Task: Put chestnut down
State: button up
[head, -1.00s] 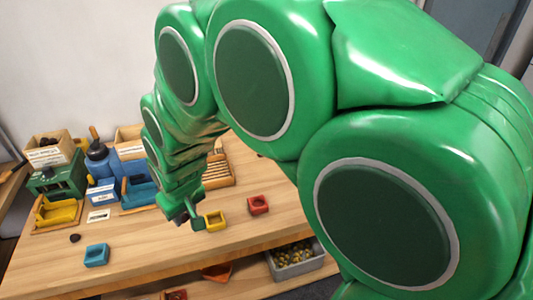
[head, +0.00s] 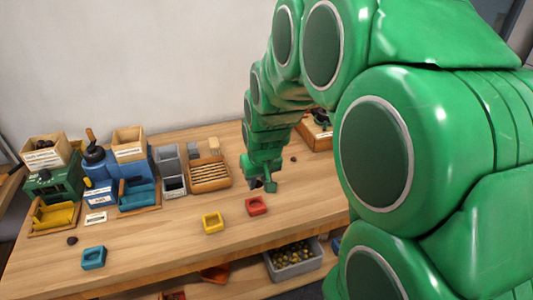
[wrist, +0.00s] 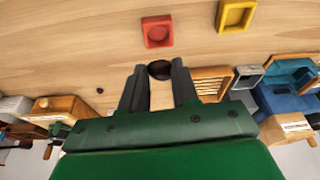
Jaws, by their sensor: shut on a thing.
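A dark brown chestnut (wrist: 160,69) shows at the fingertips of my gripper (wrist: 160,75) in the wrist view. In the head view my gripper (head: 262,185) is over the wooden table (head: 150,255), just behind a small red square dish (head: 256,205). The chestnut cannot be made out clearly there. In the wrist view the red dish (wrist: 157,32) lies beyond the fingertips, apart from the chestnut. The height above the table is hard to tell.
A yellow dish (head: 213,222) and a blue dish (head: 94,257) stand on the table. Loose chestnuts lie at the left (head: 72,241) and right (head: 293,159). A slatted wooden rack (head: 209,177), the blue machine (head: 103,170) and wooden boxes stand behind. The front middle is clear.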

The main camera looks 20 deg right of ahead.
jog(key=d+m, duration=0.1)
jog(key=d, duration=0.8)
jog(key=shift+s+m+h, duration=0.3)
jog(key=shift+s+m, duration=0.1)
jog(key=shift+w+d, duration=0.1)
jog(key=shift+d, duration=0.15)
send_over(281, 179)
jog(key=s, duration=0.1)
jog(key=shift+s+f, duration=0.1)
jog(key=shift+f, duration=6.35)
jog(key=shift+f, duration=0.1)
jog(key=o, duration=1)
jog(key=shift+w, duration=0.2)
